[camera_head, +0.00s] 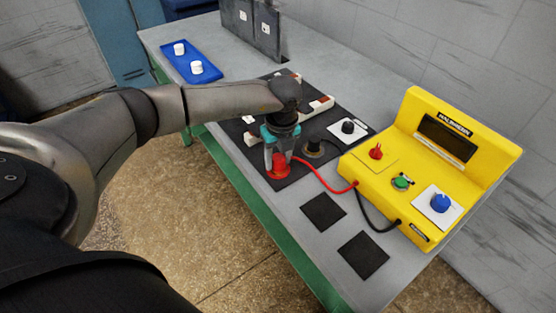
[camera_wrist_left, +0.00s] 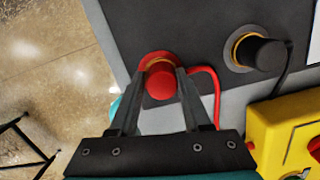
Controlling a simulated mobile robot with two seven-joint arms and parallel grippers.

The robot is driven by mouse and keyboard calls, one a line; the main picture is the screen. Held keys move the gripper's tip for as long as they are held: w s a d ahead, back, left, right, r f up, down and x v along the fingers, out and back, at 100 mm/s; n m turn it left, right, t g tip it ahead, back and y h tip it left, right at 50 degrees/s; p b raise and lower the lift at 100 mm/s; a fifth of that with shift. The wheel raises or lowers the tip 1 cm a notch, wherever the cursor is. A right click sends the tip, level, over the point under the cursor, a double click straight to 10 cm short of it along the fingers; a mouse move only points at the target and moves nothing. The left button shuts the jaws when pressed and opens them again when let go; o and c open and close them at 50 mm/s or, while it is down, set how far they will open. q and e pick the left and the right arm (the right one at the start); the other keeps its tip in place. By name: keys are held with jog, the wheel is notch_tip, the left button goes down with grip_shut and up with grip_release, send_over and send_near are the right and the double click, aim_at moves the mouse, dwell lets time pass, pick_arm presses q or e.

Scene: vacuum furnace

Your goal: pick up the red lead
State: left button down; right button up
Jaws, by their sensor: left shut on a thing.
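The red lead (camera_head: 277,170) is a red plug with a red cable running to the yellow meter (camera_head: 400,165). My left gripper (camera_head: 279,155) comes down over it from above and is shut on it. In the left wrist view the red lead (camera_wrist_left: 161,82) stands between the two fingers of the gripper (camera_wrist_left: 161,88). It is at the edge of the dark mat; I cannot tell whether it touches the mat. The black lead (camera_head: 313,148) stands on the mat just right of it, and also shows in the left wrist view (camera_wrist_left: 262,54). My right gripper is out of view.
A blue tray (camera_head: 180,62) with two white pieces lies at the back left. Two black squares (camera_head: 323,212) (camera_head: 363,256) lie in front of the meter. The green table edge (camera_head: 275,235) drops to the floor.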

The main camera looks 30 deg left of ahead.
aim_at(278, 157)
pick_arm(q)
notch_tip(278, 157, up, 20)
jog(key=p, duration=0.1)
jog(key=shift+p, duration=0.3)
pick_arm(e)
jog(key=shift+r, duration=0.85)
